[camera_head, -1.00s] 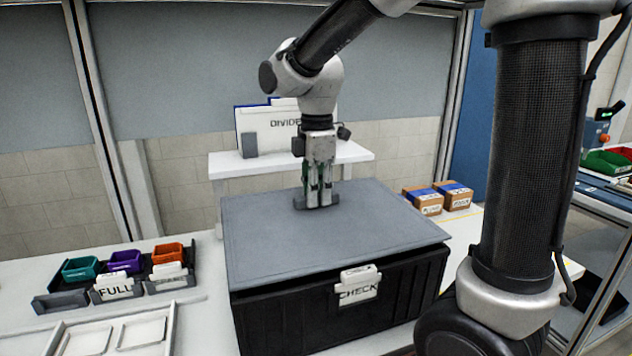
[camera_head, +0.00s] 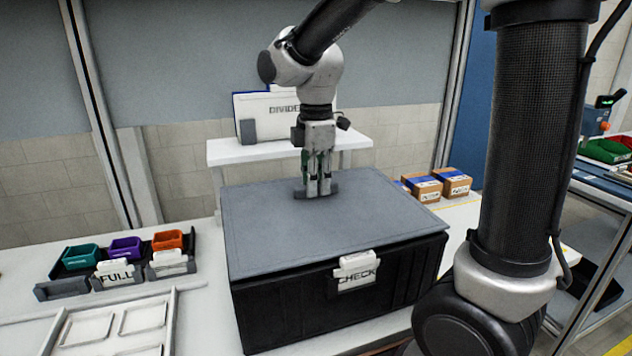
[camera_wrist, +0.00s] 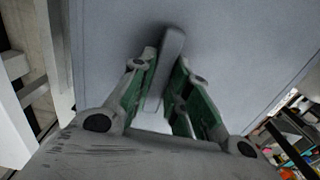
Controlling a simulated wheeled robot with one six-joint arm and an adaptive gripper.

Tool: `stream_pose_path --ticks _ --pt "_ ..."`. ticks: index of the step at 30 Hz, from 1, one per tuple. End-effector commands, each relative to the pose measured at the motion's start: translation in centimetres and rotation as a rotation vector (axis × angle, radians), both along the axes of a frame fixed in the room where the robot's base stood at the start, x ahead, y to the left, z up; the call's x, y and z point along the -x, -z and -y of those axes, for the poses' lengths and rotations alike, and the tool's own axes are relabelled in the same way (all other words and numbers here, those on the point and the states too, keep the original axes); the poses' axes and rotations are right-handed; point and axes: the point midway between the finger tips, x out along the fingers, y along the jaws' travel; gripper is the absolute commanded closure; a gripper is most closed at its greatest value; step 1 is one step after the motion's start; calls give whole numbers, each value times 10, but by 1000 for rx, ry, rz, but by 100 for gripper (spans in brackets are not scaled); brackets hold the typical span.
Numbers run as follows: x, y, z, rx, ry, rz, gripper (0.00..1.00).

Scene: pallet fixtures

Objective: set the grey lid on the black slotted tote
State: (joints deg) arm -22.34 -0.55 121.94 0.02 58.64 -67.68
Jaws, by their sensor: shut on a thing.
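The grey lid (camera_head: 275,240) lies over the top of the black slotted tote (camera_head: 300,308) in the head view. Its front edge sits close along the tote's rim; I cannot tell whether it is fully seated all round. My gripper (camera_head: 318,192) points down at the lid's middle and is shut on the lid's raised grey handle. The wrist view shows both fingers (camera_wrist: 162,90) on either side of the handle, with the flat lid (camera_wrist: 235,40) behind. A white CHECK tag (camera_head: 357,272) hangs on the tote's front. The tote's inside is hidden.
A rack with teal, purple and orange bins (camera_head: 125,248) stands left, with a white tray (camera_head: 115,325) before it. Cardboard boxes (camera_head: 437,184) sit right behind the tote. A white shelf (camera_head: 228,152) with a divider board stands behind.

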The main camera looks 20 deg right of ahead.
Motion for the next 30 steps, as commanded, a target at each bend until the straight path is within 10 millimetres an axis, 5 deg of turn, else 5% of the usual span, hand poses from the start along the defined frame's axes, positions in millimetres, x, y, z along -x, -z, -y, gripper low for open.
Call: stream_pose_path --ticks 30 --pt "0 10 0 0 0 0 100"
